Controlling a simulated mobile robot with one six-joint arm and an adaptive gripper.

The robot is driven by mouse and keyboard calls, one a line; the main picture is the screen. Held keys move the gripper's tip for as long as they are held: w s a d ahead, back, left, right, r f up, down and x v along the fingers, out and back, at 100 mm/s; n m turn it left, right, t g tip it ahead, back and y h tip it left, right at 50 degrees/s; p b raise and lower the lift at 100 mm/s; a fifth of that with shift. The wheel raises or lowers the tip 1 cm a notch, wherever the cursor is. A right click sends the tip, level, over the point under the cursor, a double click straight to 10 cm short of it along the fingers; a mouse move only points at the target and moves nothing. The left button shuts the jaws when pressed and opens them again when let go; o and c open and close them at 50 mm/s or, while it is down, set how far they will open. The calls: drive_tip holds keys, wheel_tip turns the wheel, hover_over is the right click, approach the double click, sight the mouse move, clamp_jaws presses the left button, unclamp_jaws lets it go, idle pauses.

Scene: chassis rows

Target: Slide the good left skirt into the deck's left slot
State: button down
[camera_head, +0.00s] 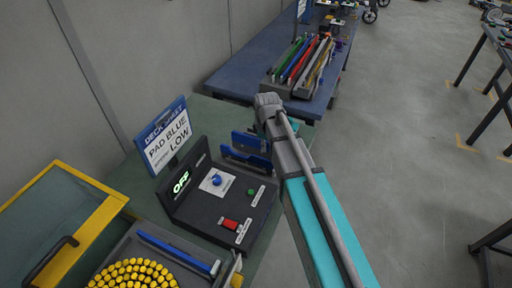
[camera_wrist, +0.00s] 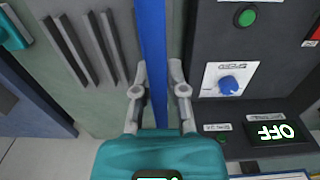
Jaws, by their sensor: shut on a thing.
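In the wrist view my gripper (camera_wrist: 159,92) has its two fingers on either side of a long blue strip (camera_wrist: 153,40) and is shut on it. The strip runs upright in the picture, from the top edge down between the fingers; its lower end is hidden. I cannot tell whether it is the good left skirt. In the head view blue parts (camera_head: 250,142) show beside my arm, which hides the gripper there.
A black control box (camera_head: 215,205) with a blue knob and an OFF display stands close right of the strip in the wrist view. A sign (camera_head: 167,140) stands behind it. A tray holds yellow pieces (camera_head: 133,273) and another blue strip (camera_head: 175,251). A rack of coloured bars (camera_head: 300,65) stands beyond.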

drive_tip(key=shift+r, duration=0.1)
wheel_tip(320, 180, up, 8)
drive_tip(key=p, duration=0.8)
drive_tip(key=shift+r, duration=0.1)
drive_tip(key=shift+s, duration=0.15)
